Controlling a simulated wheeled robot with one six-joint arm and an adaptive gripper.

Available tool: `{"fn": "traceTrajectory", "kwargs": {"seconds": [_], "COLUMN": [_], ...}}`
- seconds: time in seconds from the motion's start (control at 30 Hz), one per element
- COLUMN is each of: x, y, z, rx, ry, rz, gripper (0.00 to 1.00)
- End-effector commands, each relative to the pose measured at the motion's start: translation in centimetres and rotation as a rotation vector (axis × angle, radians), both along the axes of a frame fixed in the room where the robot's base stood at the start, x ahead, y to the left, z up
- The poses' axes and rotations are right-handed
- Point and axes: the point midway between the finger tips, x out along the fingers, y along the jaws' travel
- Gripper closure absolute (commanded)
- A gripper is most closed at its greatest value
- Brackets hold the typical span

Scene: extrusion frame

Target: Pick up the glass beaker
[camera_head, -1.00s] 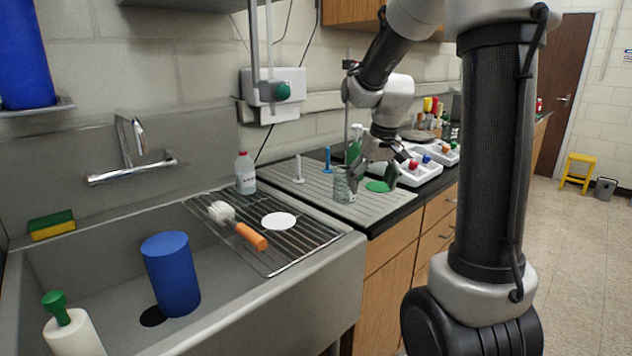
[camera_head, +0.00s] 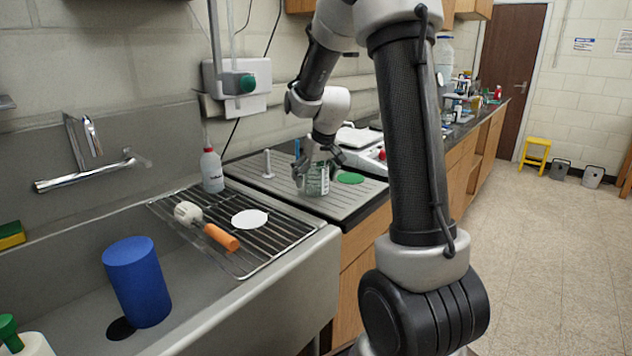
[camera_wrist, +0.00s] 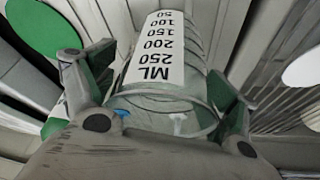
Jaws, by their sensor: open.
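The glass beaker (camera_head: 314,180) stands upright on the grey ribbed drainboard beside the sink. In the wrist view the beaker (camera_wrist: 195,45) shows clear glass with a white volume label reading 50 to 250 ML. My gripper (camera_head: 318,165) is at the beaker from above and behind. In the wrist view my gripper (camera_wrist: 160,85) is open, with one finger on each side of the beaker. I cannot tell whether either finger touches the glass.
A green disc (camera_head: 350,178) lies right of the beaker and a white peg (camera_head: 267,164) stands to its left. A wire rack (camera_head: 290,232) over the sink holds a white disc (camera_head: 250,219), an orange-handled brush (camera_head: 221,237) and a bottle (camera_head: 212,171). A blue cylinder (camera_head: 137,282) stands in the sink.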

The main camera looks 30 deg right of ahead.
Motion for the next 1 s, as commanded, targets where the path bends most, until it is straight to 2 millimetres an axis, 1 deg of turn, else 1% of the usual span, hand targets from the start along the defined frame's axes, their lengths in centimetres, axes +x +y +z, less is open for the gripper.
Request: {"fn": "traceTrajectory", "kwargs": {"seconds": [0.2, 0.27, 0.3, 0.43, 0.77, 0.83, 0.93, 1.0], "x": [0.1, 0.1, 0.1, 0.0, 0.0, 0.1, 0.1, 0.1], "y": [0.0, 0.0, 0.0, 0.0, 0.0, 0.0, 0.0, 0.0], "z": [-0.1, -0.1, -0.1, -0.1, -0.1, 0.1, 1.3, 2.7], "rx": [0.000, 0.000, 0.000, 0.000, 0.000, 0.000, 0.000, 0.000], "ry": [0.000, 0.000, 0.000, 0.000, 0.000, -0.001, -0.002, -0.004], "rz": [0.000, 0.000, 0.000, 0.000, 0.000, 0.000, 0.000, 0.000], "gripper": [0.14, 0.23, 0.30, 0.53, 0.55, 0.55, 0.55, 0.55]}}
